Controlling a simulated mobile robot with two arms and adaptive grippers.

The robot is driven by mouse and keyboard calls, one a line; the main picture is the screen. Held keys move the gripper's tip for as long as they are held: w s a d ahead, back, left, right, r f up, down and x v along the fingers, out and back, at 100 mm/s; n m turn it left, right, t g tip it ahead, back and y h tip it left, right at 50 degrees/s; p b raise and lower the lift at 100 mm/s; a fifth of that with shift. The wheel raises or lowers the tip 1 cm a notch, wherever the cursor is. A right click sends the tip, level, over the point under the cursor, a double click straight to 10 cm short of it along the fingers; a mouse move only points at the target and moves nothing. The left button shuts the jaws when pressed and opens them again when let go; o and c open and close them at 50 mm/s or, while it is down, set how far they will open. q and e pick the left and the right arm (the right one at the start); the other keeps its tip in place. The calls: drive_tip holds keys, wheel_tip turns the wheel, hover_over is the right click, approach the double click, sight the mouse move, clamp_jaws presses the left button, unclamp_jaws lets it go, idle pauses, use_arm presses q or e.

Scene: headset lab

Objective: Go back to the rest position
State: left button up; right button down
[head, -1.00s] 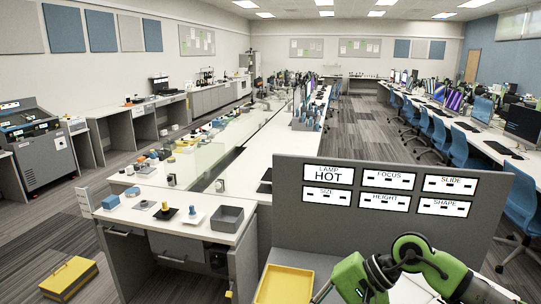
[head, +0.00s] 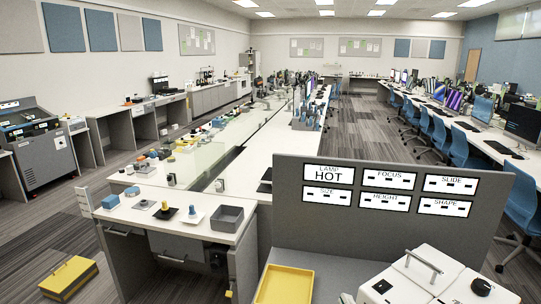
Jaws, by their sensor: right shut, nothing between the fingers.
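Neither of my grippers shows in the head view, and no part of either arm is in the picture. A white box-shaped device (head: 447,266) with a metal bar handle (head: 424,259) and a dark round knob (head: 482,287) stands at the bottom right, partly cut off by the frame. A yellow tray (head: 285,284) lies to its left and looks empty.
A long white bench (head: 150,222) at left carries a grey bin (head: 227,218) and small blocks. A yellow case (head: 67,278) lies on the floor at lower left. Blue chairs (head: 523,207) line the right desks. An aisle (head: 350,130) runs open toward the back.

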drive_tip(key=s+d+f+m+g, duration=0.2)
drive_tip(key=s+f+m+g, duration=0.4)
drive_tip(key=s+f, duration=0.55)
drive_tip(key=s+d+f+m+g, duration=0.2)
drive_tip(key=s+f+m+g, duration=0.5)
drive_tip(key=s, duration=0.8)
wheel_tip(320, 180, down, 29)
drive_tip(key=s+n+b, duration=0.1)
drive_tip(key=s, duration=0.1)
drive_tip(key=s+d+f+g+b, duration=0.1)
drive_tip(key=s+d+f, duration=0.1)
drive_tip(key=s+f, duration=1.4)
drive_tip(key=shift+s+d+f+n+g+h+b, duration=0.3)
drive_tip(key=shift+s+d+f+g+h, duration=0.1)
drive_tip(key=shift+f, duration=0.4)
